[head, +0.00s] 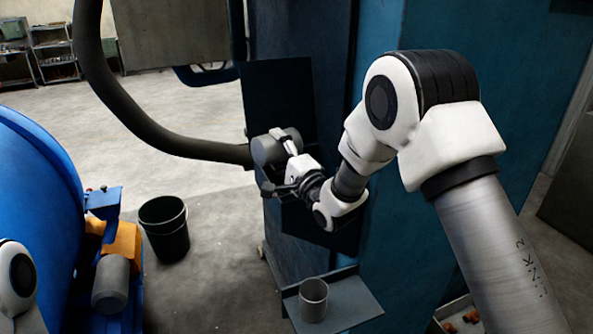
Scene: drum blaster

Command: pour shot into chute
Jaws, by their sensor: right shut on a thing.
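My right gripper (283,182) is shut on a grey cup (268,150), which lies tilted on its side. The cup is in front of the dark upright plate (280,95) of the chute on the blue cabinet. The lower part of the chute is partly hidden behind my right arm and gripper. I cannot see into the cup or tell whether shot is leaving it. Of my left arm only a white joint shows at the lower left edge; its gripper is out of view.
A second grey cup (313,304) stands upright on a small shelf (350,305) below. A thick dark hose (150,130) runs close to the held cup. A black bucket (165,228) stands on the floor beside the blue drum machine (35,200).

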